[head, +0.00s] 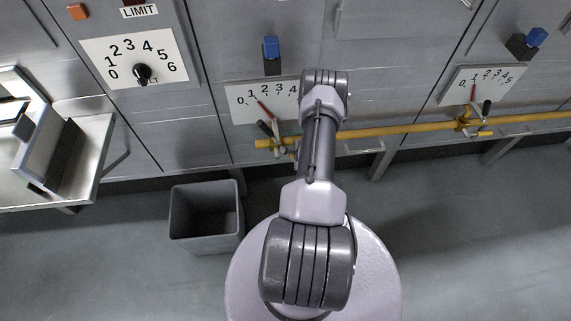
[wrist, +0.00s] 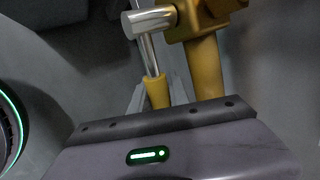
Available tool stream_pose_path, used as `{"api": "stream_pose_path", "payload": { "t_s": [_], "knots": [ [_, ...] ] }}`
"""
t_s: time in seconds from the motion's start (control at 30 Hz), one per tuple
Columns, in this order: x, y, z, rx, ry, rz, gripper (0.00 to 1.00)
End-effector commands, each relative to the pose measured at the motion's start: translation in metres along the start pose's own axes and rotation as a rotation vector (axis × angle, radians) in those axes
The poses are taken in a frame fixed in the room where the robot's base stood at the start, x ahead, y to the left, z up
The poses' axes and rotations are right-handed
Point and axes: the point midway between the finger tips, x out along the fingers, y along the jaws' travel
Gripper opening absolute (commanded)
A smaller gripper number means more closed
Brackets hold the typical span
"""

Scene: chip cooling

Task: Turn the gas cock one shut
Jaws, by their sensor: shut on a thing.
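Gas cock one is a brass valve (wrist: 195,22) with a silver lever (wrist: 149,55) ending in a yellow grip (wrist: 157,92), close in front of me in the wrist view. The lever hangs down, slightly tilted. My gripper (wrist: 160,98) is shut on the lever's yellow grip; its housing hides the lower end of the grip and most of the fingers. In the head view my arm reaches to a cock on the yellow pipe (head: 400,130) below a gauge (head: 240,98) with a red needle, and hides my gripper and part of the gauge.
A second cock (head: 465,122) with a black handle sits further right, below another gauge (head: 500,78). A grey bin (head: 180,210) stands on the floor at left, near my base. A metal bench (head: 95,140) is at far left. Floor on the right is clear.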

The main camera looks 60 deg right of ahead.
Motion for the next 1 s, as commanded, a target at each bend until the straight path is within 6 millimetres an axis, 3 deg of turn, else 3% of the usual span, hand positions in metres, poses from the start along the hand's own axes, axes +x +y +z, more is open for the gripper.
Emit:
{"api": "stream_pose_path", "payload": {
  "t_s": [0.6, 0.63, 0.73, 1.0],
  "knots": [
    [0.0021, -0.0102, -0.0084, -0.026, 0.03, 0.002, 0.0],
    [0.0021, -0.0103, -0.0084, -0.026, 0.03, 0.002, 0.24],
    [0.0021, -0.0104, -0.0086, -0.026, 0.03, 0.001, 0.43],
    [0.002, -0.0105, -0.0091, -0.024, 0.031, 0.001, 0.43]
  ]
}}
